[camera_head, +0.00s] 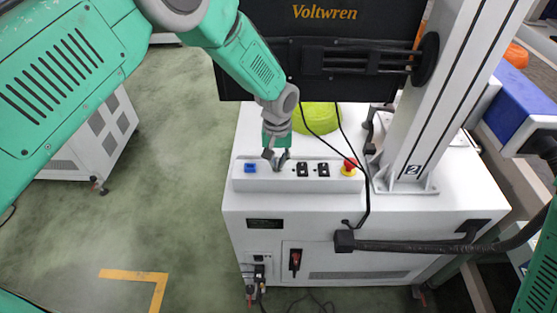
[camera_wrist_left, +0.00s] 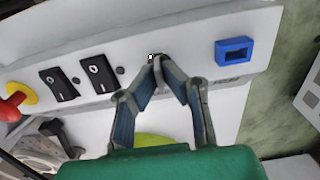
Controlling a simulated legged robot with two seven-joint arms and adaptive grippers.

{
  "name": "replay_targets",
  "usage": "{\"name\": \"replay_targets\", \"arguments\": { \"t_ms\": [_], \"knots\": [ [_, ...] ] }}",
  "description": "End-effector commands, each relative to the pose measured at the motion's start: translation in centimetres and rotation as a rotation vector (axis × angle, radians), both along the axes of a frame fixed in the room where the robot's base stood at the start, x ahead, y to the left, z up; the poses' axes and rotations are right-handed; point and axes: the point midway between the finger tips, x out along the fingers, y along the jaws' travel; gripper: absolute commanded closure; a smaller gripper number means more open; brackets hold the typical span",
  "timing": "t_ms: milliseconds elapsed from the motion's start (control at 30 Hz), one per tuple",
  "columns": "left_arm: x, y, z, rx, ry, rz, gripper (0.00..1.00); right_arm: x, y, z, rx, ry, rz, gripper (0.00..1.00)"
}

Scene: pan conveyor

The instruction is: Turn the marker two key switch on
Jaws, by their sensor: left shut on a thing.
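The white machine with the marker 2 plate (camera_head: 413,170) on its column carries a raised white control panel (camera_head: 240,182). My left gripper (camera_head: 281,168) is over this panel, between a blue socket (camera_head: 250,168) and two black rocker switches. In the left wrist view, my left gripper (camera_wrist_left: 160,62) has its fingertips together on a small dark key switch (camera_wrist_left: 151,58). The fingertips hide most of the key, so its angle cannot be told. My right gripper is out of view.
The black rocker switches (camera_head: 302,169) and a red emergency button on a yellow base (camera_head: 349,166) sit right of the gripper. A black monitor (camera_head: 270,75) stands behind, and a black cable (camera_head: 366,195) hangs over the panel's right end. A lime-green object (camera_head: 318,117) lies behind.

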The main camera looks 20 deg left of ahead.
Motion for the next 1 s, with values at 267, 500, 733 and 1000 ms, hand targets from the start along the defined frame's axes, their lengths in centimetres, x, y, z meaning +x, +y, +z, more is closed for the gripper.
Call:
{"name": "replay_targets", "arguments": {
  "t_ms": [267,500,733,1000],
  "knots": [
    [-0.04,-0.42,0.12,-0.006,0.0,-0.11,1.0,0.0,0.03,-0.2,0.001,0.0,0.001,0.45],
    [-0.02,-0.33,0.13,-0.005,0.001,-0.308,1.0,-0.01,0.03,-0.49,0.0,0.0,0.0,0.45],
    [-0.01,-0.37,0.19,-0.007,0.0,-0.526,1.0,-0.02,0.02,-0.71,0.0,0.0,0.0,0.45],
    [0.0,-0.29,0.22,-0.005,0.001,-0.783,1.0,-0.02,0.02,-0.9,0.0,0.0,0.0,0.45]
  ]
}}
